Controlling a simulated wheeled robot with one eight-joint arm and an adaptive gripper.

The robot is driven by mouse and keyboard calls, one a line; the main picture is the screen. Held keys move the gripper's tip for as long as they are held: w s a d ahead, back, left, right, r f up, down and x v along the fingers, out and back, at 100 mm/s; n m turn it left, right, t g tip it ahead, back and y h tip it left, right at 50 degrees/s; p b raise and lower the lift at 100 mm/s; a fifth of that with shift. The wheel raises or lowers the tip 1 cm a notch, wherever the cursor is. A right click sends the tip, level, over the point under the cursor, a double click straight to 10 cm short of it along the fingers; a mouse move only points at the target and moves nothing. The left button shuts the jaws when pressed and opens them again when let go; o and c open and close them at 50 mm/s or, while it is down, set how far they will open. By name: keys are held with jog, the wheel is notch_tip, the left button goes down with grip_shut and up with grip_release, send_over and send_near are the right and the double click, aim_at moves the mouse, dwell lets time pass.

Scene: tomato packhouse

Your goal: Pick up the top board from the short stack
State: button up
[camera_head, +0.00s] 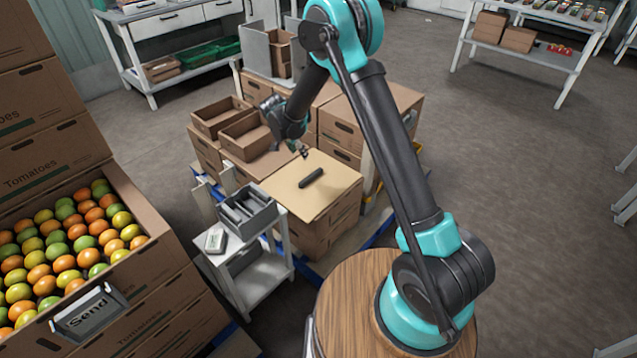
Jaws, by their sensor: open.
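A flat tan board (322,206) lies on top of a short stack of brown cardboard boxes (328,236) in the middle of the view. A dark, elongated object (311,178) lies on the board. My gripper (304,154) is small in the view, near the board's far edge, and holds nothing that I can see. It is open. I cannot tell how high it is above the board or whether it touches it. The view does not show whether more boards lie under the top one.
Taller boxes (398,98) stand right behind the stack, and open cartons (252,135) sit behind left. A small white cart (262,276) with a grey tray (247,212) stands at front left. A tomato crate (148,262) is at far left.

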send_over(310, 176)
jog(key=s+a, duration=0.1)
notch_tip(310, 176, down, 11)
jog(key=shift+s+f, duration=0.1)
jog(key=shift+f, duration=0.1)
jog(key=shift+s+x, duration=0.2)
jog(key=shift+x, duration=2.5)
jog(key=shift+a, duration=0.2)
grip_shut()
